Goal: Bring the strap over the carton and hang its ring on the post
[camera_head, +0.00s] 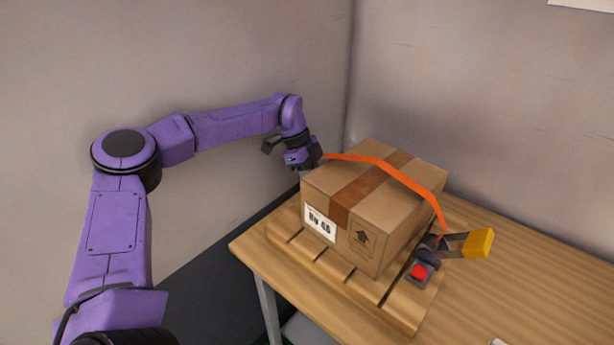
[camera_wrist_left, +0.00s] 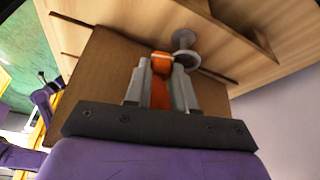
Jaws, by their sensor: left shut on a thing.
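A brown carton (camera_head: 365,205) sits on a slatted wooden pallet (camera_head: 318,250). An orange strap (camera_head: 400,178) runs from the buckle (camera_head: 430,245) at the carton's right, over its top, to my left gripper (camera_head: 312,166) beside the carton's far left side. In the left wrist view my left gripper (camera_wrist_left: 161,80) is shut on the orange strap (camera_wrist_left: 160,95). A grey post (camera_wrist_left: 186,58) with a round cap stands just beyond the fingertips, close to the strap end. I cannot make out the ring or whether it touches the post. My right gripper is not in view.
The buckle has a yellow-ended lever (camera_head: 478,244) sticking out to the right and a red part (camera_head: 420,272). The wooden table (camera_head: 520,275) is mostly clear on the right. Walls stand behind the table.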

